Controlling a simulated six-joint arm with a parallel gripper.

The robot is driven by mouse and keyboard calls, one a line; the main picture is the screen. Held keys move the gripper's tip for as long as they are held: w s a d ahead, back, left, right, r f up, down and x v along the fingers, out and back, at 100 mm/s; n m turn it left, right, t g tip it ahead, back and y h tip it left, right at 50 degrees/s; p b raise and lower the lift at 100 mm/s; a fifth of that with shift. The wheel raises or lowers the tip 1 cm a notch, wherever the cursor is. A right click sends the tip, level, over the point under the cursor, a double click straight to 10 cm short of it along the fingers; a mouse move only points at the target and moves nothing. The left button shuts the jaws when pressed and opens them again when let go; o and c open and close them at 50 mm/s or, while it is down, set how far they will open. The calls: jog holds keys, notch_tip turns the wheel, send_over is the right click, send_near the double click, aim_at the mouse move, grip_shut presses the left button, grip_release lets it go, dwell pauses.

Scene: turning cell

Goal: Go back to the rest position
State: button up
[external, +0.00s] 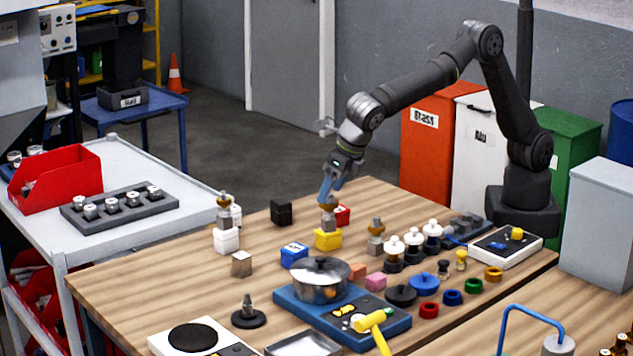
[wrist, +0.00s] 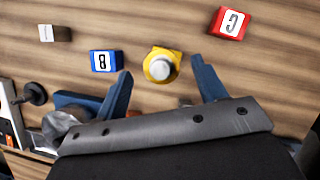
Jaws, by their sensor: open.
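My gripper (external: 327,197) is open, pointing down over the yellow block (external: 327,239) on the wooden table. A small metal part (external: 328,222) stands upright on that block, just below my fingertips; contact cannot be told. In the wrist view my two blue fingers (wrist: 160,66) are spread wide, with the yellow block (wrist: 176,56) and a round silver top (wrist: 159,68) between and beyond them. The blue block (external: 294,254) marked B lies to the left, and the red block (external: 342,214) marked C sits behind.
A white block (external: 226,240) bearing another metal part and a black block (external: 281,212) stand to the left. A pot (external: 320,280), knobbed pieces and coloured rings crowd the front and right. The air above the table's back left is clear.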

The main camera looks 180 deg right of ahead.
jog(key=x, duration=0.4)
jog(key=shift+d+f, duration=0.1)
jog(key=shift+r, duration=1.9)
